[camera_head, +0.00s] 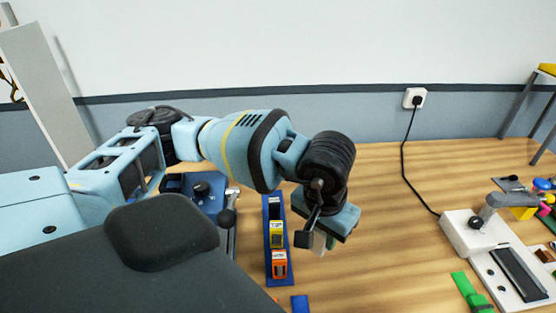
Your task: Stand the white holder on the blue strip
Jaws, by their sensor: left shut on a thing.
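The blue strip (267,243) lies on the wooden surface near the picture's middle. A dark holder (274,208), a yellow holder (277,237) and an orange holder (279,265) stand along it from back to front. My left gripper (318,240) points down just right of the strip. It is shut on the white holder (319,244), which shows only as a small pale patch between the fingers. The gripper hides most of it. The white holder appears apart from the strip, but its height above the surface is hard to tell. My right gripper is not in view.
A small blue piece (300,304) lies at the front edge. A blue device (203,192) stands left of the strip. A white machine (470,232), a green strap (470,292) and a cable (405,165) are at right. Bare wood lies right of the gripper.

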